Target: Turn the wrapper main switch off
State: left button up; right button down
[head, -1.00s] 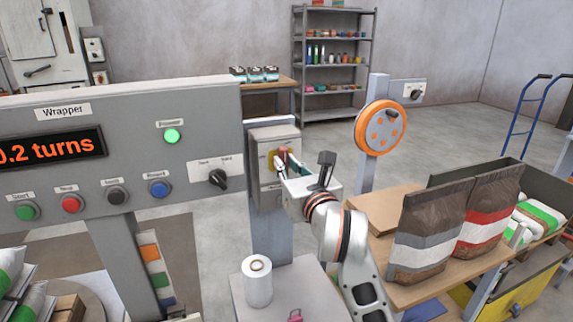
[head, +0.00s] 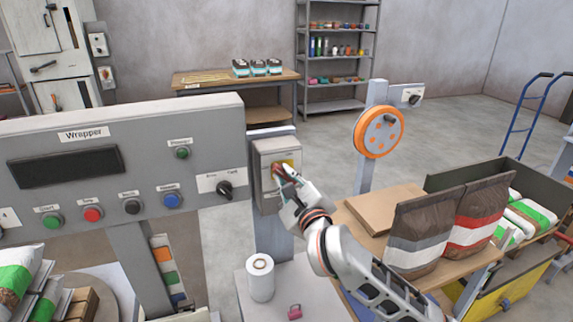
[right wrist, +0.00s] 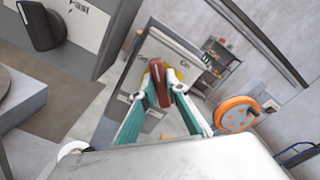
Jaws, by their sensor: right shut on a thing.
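The main switch is a grey box (head: 272,160) with a yellow plate, on a post at the right end of the wrapper panel (head: 110,195). Its red handle (right wrist: 159,85) shows between my fingertips in the right wrist view. My right gripper (head: 282,172) is shut on this handle, and in the head view it hides most of it. The wrapper's display (head: 66,167) is dark and its power lamp (head: 182,153) is unlit. My left gripper is not in view.
A white roll (head: 260,278) and a pink padlock (head: 295,312) are on the grey cabinet below my right arm. An orange handwheel (head: 378,131) stands on a post to the right. Filled bags (head: 424,228) stand on a wooden table at right.

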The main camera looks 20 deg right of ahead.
jog(key=shift+r+n+p, duration=0.15)
jog(key=shift+n+p, duration=0.7)
jog(key=shift+n, duration=0.15)
jog(key=n, duration=0.1)
jog(key=n+p, duration=0.1)
jog(key=shift+f+n, duration=0.2)
jog(key=shift+n, duration=0.6)
jog(key=n, duration=0.3)
jog(key=shift+f, duration=0.15)
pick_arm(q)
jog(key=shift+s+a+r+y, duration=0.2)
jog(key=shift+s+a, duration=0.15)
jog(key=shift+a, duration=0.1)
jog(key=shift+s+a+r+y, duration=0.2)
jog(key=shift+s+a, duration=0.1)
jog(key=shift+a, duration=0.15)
pick_arm(e)
jog(key=shift+n, duration=0.3)
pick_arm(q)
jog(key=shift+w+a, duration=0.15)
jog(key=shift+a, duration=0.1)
pick_arm(e)
jog(key=c, duration=2)
grip_release()
jog(key=shift+a, duration=0.1)
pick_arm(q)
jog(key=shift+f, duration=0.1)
pick_arm(e)
jog(key=shift+w, duration=0.1)
